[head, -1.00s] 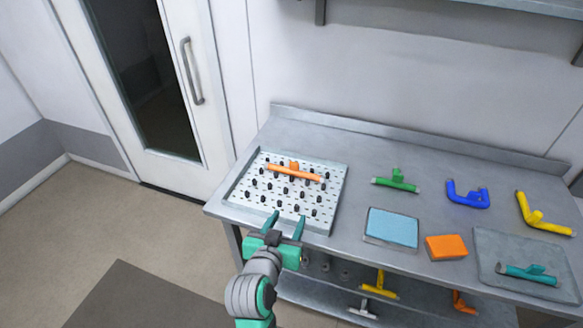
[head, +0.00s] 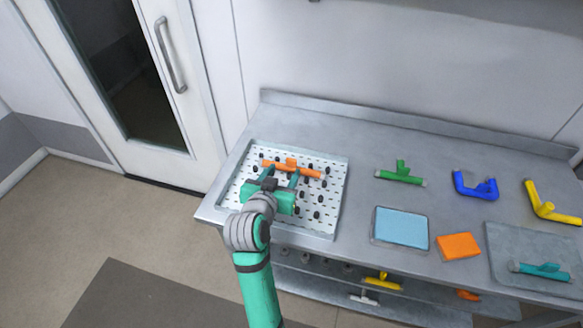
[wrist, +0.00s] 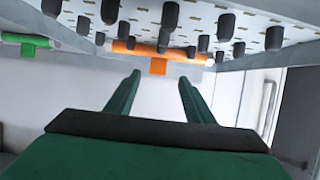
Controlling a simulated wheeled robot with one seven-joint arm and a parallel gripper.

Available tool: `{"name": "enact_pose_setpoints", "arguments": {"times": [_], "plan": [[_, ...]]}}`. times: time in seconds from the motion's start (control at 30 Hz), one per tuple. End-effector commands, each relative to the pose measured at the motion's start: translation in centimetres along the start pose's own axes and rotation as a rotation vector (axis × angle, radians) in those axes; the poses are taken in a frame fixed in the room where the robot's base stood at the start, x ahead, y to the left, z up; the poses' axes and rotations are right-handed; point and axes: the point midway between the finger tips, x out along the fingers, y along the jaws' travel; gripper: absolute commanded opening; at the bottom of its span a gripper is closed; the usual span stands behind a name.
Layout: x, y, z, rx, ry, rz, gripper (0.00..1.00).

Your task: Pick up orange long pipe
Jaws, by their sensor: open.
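The orange long pipe (head: 309,171) lies across the pegs at the back of the white perforated tray (head: 332,205), with a short orange stub at its middle. My gripper (head: 282,173) is above the tray, its two green fingers apart, pointing at the pipe's middle. In the wrist view, the gripper (wrist: 160,78) is open and empty, and the pipe (wrist: 185,55) lies just beyond the fingertips, with its stub (wrist: 158,67) lined up between them. I cannot tell if the fingertips touch the pipe.
Black pegs stand around the pipe. To the right on the metal table are a green pipe (head: 402,175), a blue pipe (head: 475,188), a yellow pipe (head: 545,205), a light blue pad (head: 401,230), an orange block (head: 459,245) and a grey tray with a teal pipe (head: 543,270).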

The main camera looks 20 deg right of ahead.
Motion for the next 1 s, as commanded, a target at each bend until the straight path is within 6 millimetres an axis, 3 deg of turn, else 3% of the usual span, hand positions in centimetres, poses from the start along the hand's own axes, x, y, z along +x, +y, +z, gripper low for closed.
{"name": "enact_pose_setpoints", "arguments": {"times": [0.17, 0.5, 0.77, 0.8, 1.0], "plan": [[1.1, 0.2, 0.1, 0.001, -0.001, 0.003, 0.48], [5.4, 0.6, 0.2, 0.001, -0.001, 0.005, 0.48], [5.7, 0.5, 0.1, 0.001, 0.000, 0.003, 0.48], [5.7, 0.5, 0.1, 0.001, 0.000, 0.003, 0.46], [5.7, 0.5, 0.1, 0.001, 0.000, 0.003, 0.00]]}}
